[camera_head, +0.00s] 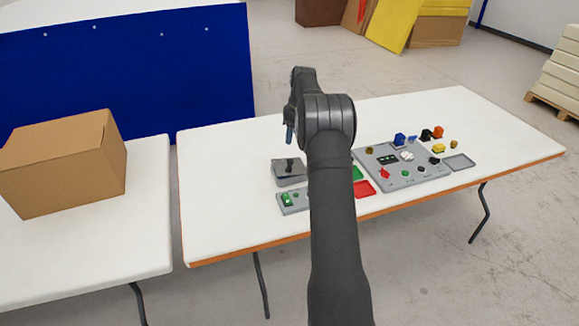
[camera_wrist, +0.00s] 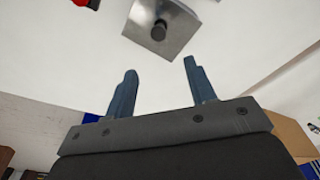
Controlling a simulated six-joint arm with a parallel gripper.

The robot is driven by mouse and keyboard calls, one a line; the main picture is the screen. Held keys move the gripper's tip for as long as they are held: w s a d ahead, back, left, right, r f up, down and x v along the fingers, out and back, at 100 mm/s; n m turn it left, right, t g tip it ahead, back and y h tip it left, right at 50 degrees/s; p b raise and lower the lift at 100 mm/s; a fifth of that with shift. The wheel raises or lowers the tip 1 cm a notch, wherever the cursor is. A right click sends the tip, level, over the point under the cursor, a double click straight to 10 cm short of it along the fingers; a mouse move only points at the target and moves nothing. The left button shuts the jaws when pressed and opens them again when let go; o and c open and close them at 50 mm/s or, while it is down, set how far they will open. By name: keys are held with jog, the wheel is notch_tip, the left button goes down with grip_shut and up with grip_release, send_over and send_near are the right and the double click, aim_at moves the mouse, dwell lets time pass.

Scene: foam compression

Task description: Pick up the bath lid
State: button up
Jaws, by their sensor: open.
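The bath lid (camera_head: 283,167) is a grey square plate with a dark upright knob. It sits on a low grey box (camera_head: 291,182) on the white table, left of my arm in the head view. In the wrist view, the lid (camera_wrist: 175,24) shows at the top, with its knob (camera_wrist: 159,31) roughly in line with the gap between my fingers. My gripper (camera_wrist: 160,67) is open and empty, with its two blue-grey fingers apart. In the head view, my gripper (camera_head: 289,134) hangs above the table, apart from the lid.
A small grey panel with a green part (camera_head: 287,199) lies in front of the box. Right of my arm are a red tray (camera_head: 364,189), a grey board (camera_head: 405,176) with several small parts, and a grey tray (camera_head: 459,162). The table's left side is clear.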

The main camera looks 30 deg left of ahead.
send_over(290, 160)
notch_tip(290, 160, down, 6)
jog(key=shift+d+f, duration=0.15)
jog(key=shift+f, duration=2.75)
grip_shut()
jog(key=shift+w+r, duration=0.1)
